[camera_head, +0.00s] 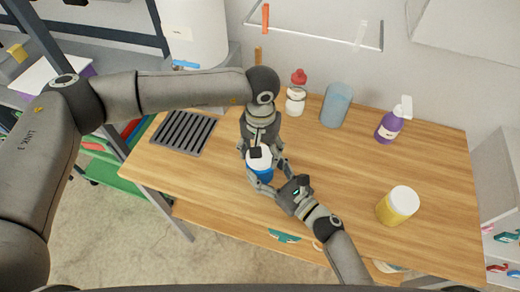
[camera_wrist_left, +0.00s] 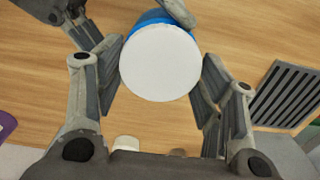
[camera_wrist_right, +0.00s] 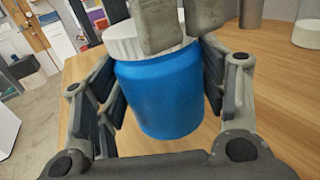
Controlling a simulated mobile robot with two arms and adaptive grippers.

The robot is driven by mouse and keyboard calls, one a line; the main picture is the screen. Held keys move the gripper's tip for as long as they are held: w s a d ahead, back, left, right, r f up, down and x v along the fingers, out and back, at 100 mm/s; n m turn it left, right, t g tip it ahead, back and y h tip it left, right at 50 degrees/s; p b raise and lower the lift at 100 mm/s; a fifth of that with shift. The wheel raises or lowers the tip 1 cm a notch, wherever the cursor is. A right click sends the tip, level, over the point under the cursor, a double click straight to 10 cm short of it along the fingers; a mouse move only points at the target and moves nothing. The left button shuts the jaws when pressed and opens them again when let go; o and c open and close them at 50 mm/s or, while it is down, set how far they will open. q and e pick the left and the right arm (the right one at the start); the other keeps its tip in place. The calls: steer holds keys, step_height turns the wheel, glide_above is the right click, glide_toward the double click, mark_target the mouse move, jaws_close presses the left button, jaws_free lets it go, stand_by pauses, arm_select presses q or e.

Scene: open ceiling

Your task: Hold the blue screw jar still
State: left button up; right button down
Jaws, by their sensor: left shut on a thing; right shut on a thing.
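The blue screw jar (camera_head: 264,174) with its white lid (camera_head: 262,161) is upright near the table's front edge. My left gripper (camera_head: 259,153) comes down from above and is shut around the lid; the round lid (camera_wrist_left: 160,64) fills the space between its fingers in the left wrist view. My right gripper (camera_head: 264,181) reaches in from the front right and is shut on the blue body. The right wrist view shows the body (camera_wrist_right: 160,95) between its fingers, with left fingertips at the lid above. I cannot tell whether the jar's base touches the table.
A yellow jar with a white lid (camera_head: 398,206) stands at the right of the wooden table (camera_head: 340,190). A red-capped bottle (camera_head: 296,95), a blue-grey cup (camera_head: 335,104) and a purple pump bottle (camera_head: 390,126) stand at the back. A dark slatted rack (camera_head: 183,132) lies at left.

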arm_select(q)
steer(key=m, duration=0.7)
steer(key=o, duration=0.7)
steer(key=shift+r, duration=0.1)
steer(key=shift+s+r, duration=0.1)
steer(key=shift+r, duration=2.1)
steer(key=shift+c, duration=0.4)
